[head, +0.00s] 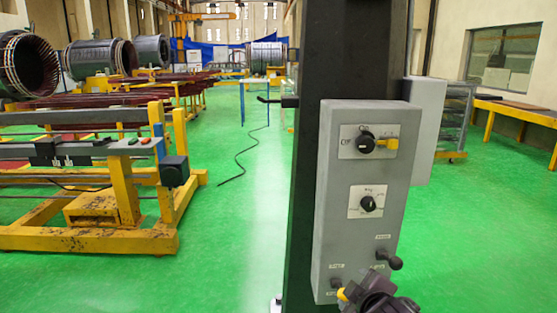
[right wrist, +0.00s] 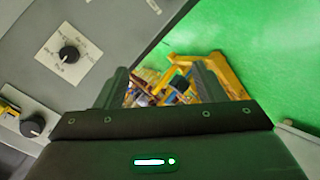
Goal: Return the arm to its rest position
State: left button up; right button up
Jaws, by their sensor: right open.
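My right gripper (head: 376,293) shows at the bottom of the head view, in front of the lower edge of a grey control box (head: 335,215). In the right wrist view my right gripper (right wrist: 163,80) has its two dark fingers apart, with nothing held between them. The box face with a black knob (right wrist: 68,54) lies to the left of the fingers there. A second knob (right wrist: 33,124) is at the lower left. My left gripper is in neither view.
The box is mounted on a dark column (head: 345,50). It carries an upper knob (head: 366,143), a lower knob (head: 368,203) and a small lever (head: 390,259). A yellow frame (head: 125,200) stands at left.

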jog(key=s+d+f+m+g, duration=0.1)
jog(key=s+f+m+g, duration=0.5)
jog(key=s, duration=0.7)
jog(key=s+d+f+m+g, duration=0.25)
jog(key=s+f, duration=0.55)
jog(key=s, duration=0.4)
notch_tip(320, 180, down, 30)
jog(key=s+g, duration=0.1)
jog(key=s, duration=0.1)
jog(key=s+d+f+g+p, duration=0.1)
jog(key=s+d+f, duration=0.1)
jog(key=s+f, duration=1.4)
jog(key=s, duration=0.3)
jog(key=shift+s+d+f, duration=0.3)
jog(key=shift+d+f, duration=0.1)
